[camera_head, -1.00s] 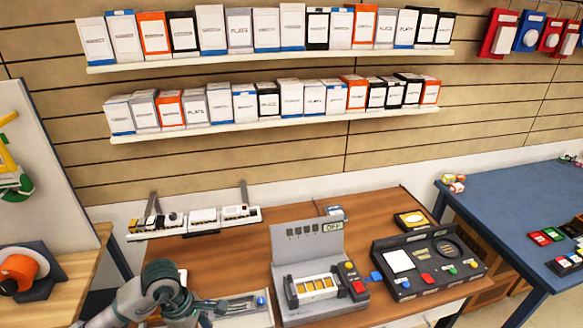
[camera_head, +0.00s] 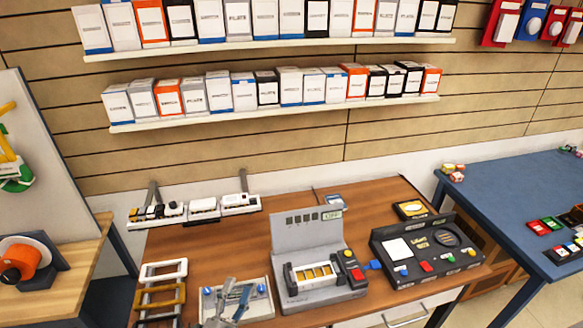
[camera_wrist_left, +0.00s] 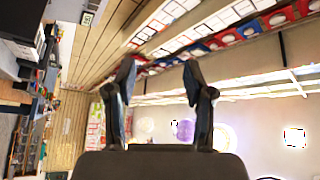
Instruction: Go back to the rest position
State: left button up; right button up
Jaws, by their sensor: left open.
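My left gripper (camera_head: 237,291) shows at the bottom of the head view, in front of a light tray with blue knobs (camera_head: 264,310) on the wooden table. Its fingers point up the picture, and most of its arm is out of view. In the left wrist view the gripper (camera_wrist_left: 160,76) has its two dark fingers spread apart with nothing between them. Shelves, wall and lights show beyond the fingers there. My right gripper is not in view.
The wooden table (camera_head: 237,240) bears a ladder-like rack (camera_head: 161,294), a grey machine (camera_head: 309,238) and a black control panel (camera_head: 385,243). Shelves of boxes (camera_head: 270,114) line the wall. A blue table (camera_head: 500,190) stands right, an orange spool (camera_head: 20,262) left.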

pick_arm(q)
jog(key=s+a+f+n+g+y, duration=0.3)
jog(key=a+f+n+g, duration=0.15)
jog(key=f, duration=0.55)
jog(key=s+a+f+n+g+y, duration=0.3)
jog(key=s+f+n+y, duration=0.15)
jog(key=f, duration=0.45)
jog(key=s+f+n+g+h, duration=0.1)
jog(key=s+f+n+g, duration=0.1)
jog(key=s+f+g, duration=0.55)
jog(key=s+f+n+g, duration=0.2)
jog(key=s+f, duration=0.3)
jog(key=s, duration=0.6)
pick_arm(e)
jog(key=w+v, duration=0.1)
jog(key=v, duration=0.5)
pick_arm(q)
jog(key=s+f+g+p, duration=0.1)
jog(key=s+f+p, duration=0.2)
jog(key=f, duration=2.3)
jog(key=shift+s+a+g, duration=0.3)
jog(key=shift+s+a, duration=0.1)
jog(key=shift+s, duration=0.25)
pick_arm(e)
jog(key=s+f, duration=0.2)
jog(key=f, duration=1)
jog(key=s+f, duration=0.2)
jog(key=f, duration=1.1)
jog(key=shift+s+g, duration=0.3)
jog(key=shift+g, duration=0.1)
